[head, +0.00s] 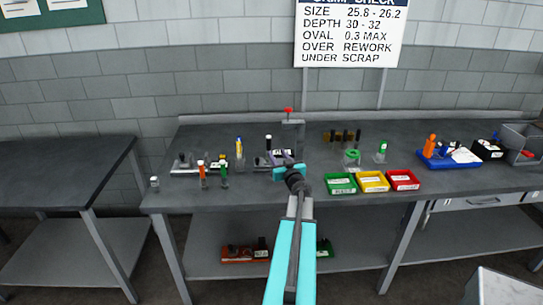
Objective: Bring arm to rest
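My arm reaches up from the bottom centre in the head view, with cyan links extended toward the workbench (240,195). My gripper (285,168) is at the bench's front half, just left of the green bin. It is seen from behind, so its fingertips and anything between them are hidden. A purple-grey item (281,156) shows right beyond it; I cannot tell whether they touch.
Green (341,185), yellow (373,182) and red (403,180) bins stand right of my gripper. Small tools and bottles (223,170) stand to its left. A blue tray (452,160) lies further right. A side table (60,170) stands left, its top clear.

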